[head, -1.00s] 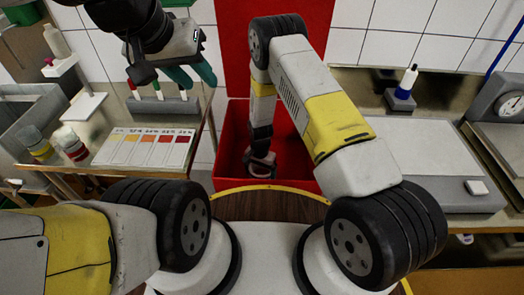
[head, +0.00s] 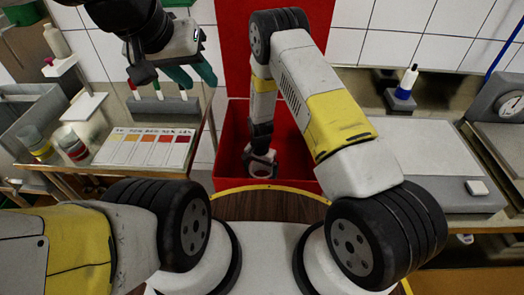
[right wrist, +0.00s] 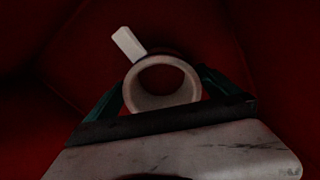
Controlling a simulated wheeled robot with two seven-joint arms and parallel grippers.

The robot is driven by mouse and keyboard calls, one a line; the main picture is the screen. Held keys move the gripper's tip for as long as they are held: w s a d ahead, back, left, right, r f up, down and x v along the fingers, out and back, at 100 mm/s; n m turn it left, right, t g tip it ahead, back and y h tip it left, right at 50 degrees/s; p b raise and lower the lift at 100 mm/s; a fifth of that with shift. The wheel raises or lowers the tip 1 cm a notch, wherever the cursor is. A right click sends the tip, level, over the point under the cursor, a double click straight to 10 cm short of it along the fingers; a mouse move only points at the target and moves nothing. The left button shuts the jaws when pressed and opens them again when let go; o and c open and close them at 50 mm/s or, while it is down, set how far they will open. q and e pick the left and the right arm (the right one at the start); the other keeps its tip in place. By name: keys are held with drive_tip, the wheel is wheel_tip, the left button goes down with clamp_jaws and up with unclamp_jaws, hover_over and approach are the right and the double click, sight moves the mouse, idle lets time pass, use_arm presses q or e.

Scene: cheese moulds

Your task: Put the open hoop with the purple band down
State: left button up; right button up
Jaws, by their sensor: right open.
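A pale round hoop (head: 262,170) with an open top is down in the red bin. In the right wrist view the hoop (right wrist: 163,102) shows as a ring with a pale tab at its upper left; its band's colour is too dark to tell. My right gripper (head: 261,158) is open just above the hoop in the bin. In the right wrist view its teal fingers stand to either side of the hoop; I cannot tell whether they touch it. My left gripper (head: 193,77) is empty, with its teal fingers apart, above the bench at left.
The red bin (head: 226,135) has high walls around the right gripper. At left are a colour card (head: 145,150), a pen stand (head: 163,107) and bottles (head: 72,145). At right stand a flat pale plate (head: 425,160) and a dial scale (head: 505,100).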

drive_tip(key=s+d+r+n+t+y, duration=0.1)
drive_tip(key=d+r, duration=0.2)
drive_tip(key=r, duration=1)
drive_tip(key=d+r+t, duration=0.1)
drive_tip(key=d+r, duration=0.1)
drive_tip(key=r, duration=1.1)
drive_tip(key=s+d+r+n+t+y, duration=0.1)
drive_tip(key=d+r, duration=0.2)
drive_tip(key=r, duration=1)
drive_tip(key=s+d+r+n+t, duration=0.1)
drive_tip(key=s+d+r, duration=0.4)
drive_tip(key=s+r, duration=0.2)
drive_tip(key=s+d+r+n+t, duration=0.2)
drive_tip(key=s+d+r, duration=0.2)
drive_tip(key=s+r, duration=0.3)
drive_tip(key=s, duration=0.4)
drive_tip(key=shift+s+d+r, duration=0.2)
drive_tip(key=shift+d+r, duration=0.05)
drive_tip(key=shift+d, duration=0.1)
drive_tip(key=shift+c, duration=0.4)
